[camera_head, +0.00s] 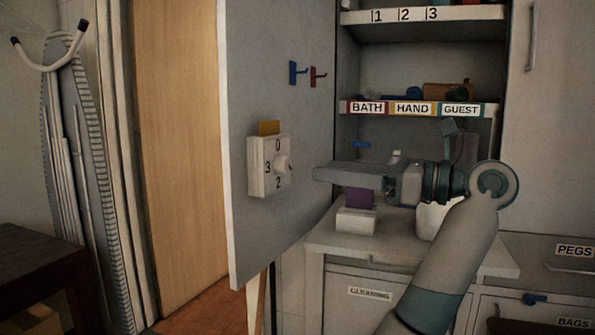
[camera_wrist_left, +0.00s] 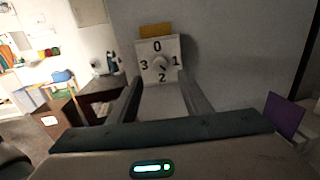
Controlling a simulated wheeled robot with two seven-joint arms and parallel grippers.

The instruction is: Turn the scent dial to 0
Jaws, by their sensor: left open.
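The scent dial (camera_head: 268,166) is a pale square box on the inner face of the open grey cabinet door. It shows the numbers 0, 3 and 2 in the head view, and 0, 1, 2 and 3 in the left wrist view (camera_wrist_left: 148,72). Its round knob (camera_head: 282,163) bears a dark mark that seems to point to the lower right in the left wrist view, roughly between 1 and 2. My left gripper (camera_head: 320,173) is open and empty, right of the knob and apart from it. Its two fingers (camera_wrist_left: 160,84) frame the dial's lower part. My right gripper is not in view.
The cabinet door (camera_head: 300,220) stands open left of my arm. Red and blue hooks (camera_head: 305,74) are above the dial.

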